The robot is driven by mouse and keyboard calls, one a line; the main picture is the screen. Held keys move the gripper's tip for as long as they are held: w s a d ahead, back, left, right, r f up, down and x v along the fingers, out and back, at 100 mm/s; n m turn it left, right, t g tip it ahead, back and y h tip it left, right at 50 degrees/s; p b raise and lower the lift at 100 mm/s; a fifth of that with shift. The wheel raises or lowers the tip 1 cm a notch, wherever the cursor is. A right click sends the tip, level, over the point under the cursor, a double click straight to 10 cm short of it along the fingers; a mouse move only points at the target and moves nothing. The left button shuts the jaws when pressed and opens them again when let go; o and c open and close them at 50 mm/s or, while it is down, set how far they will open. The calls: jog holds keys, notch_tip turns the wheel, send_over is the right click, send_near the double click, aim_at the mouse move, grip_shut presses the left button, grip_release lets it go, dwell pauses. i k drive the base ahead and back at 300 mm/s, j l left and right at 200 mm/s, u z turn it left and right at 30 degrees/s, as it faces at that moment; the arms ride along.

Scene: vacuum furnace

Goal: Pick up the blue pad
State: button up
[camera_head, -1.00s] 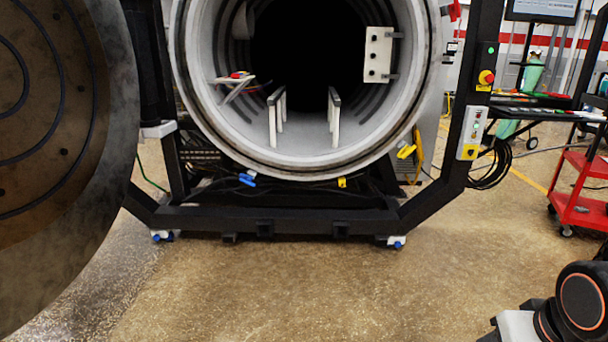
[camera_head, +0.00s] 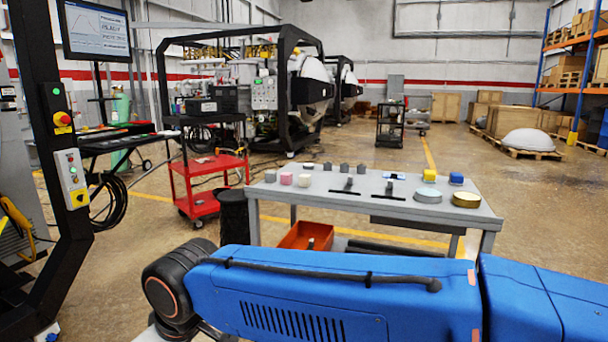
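A grey table (camera_head: 325,197) stands in the middle of the view, with small items spread on its top. A small blue block (camera_head: 456,178) sits near its right end. A round light-blue disc (camera_head: 428,194) lies in front of it, beside a gold-coloured disc (camera_head: 466,200). A small flat white-and-blue item (camera_head: 394,176) lies near the back edge. I cannot tell for sure which of these is the blue pad. My blue arm crosses the foreground in front of the table. My gripper is out of view, so what it holds is hidden.
The table also holds a yellow block (camera_head: 429,175), a pink block (camera_head: 286,178), several grey blocks and two black-handled items. An orange bin (camera_head: 306,237) sits low beneath it. A red cart (camera_head: 207,184) stands to the left, and a black frame post (camera_head: 62,150) at far left.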

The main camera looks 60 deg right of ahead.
aim_at(456, 179)
jog(key=z, duration=2.95)
